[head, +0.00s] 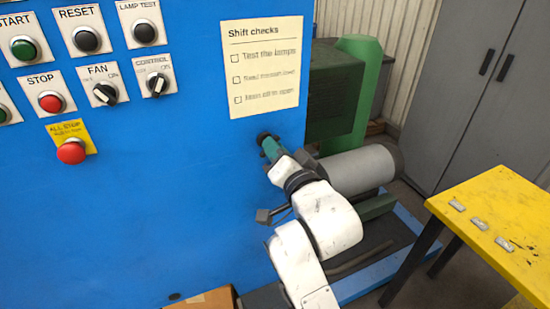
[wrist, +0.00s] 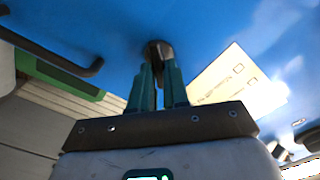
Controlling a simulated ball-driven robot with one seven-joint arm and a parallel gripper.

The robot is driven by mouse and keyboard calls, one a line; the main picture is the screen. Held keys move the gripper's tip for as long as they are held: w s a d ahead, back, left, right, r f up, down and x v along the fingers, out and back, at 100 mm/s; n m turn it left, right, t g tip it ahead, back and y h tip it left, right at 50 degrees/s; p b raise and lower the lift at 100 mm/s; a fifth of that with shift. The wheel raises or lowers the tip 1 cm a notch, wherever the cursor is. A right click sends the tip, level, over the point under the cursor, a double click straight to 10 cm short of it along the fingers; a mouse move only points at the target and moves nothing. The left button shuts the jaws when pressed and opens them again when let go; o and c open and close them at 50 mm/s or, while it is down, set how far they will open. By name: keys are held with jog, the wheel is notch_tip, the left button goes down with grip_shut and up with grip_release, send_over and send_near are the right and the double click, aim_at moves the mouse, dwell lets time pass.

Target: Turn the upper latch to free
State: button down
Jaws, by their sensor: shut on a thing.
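The upper latch (head: 263,137) is a small dark piece on the blue panel, just below the paper sheet and near the panel's right edge. In the wrist view the latch (wrist: 158,50) is a dark rounded knob against the blue face. My gripper (head: 269,147) has teal fingers and reaches the latch from the lower right. In the wrist view my gripper (wrist: 158,72) is shut on the latch, one finger on each side. The fingers and arm cover part of the latch, so its exact angle is hard to tell.
A "Shift checks" sheet (head: 263,65) hangs just above. Buttons and knobs, including a red all-stop button (head: 71,151), fill the panel's upper left. A dark bar handle (wrist: 60,52) shows left in the wrist view. A yellow table (head: 500,225) stands at right, beyond a grey cylinder (head: 365,170).

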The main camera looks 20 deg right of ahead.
jog(key=shift+d+f+m+b, duration=0.15)
jog(key=shift+m+b, duration=1.1)
jog(key=shift+m, duration=1.05)
jog(key=shift+a+f+m+b, duration=0.15)
jog(key=shift+m+b, duration=1.05)
jog(key=shift+m, duration=1.1)
jog(key=shift+d, duration=0.15)
jog(key=c, duration=1.1)
grip_release()
jog(key=s+b, duration=0.1)
jog(key=s, duration=0.9)
jog(key=shift+s, duration=0.4)
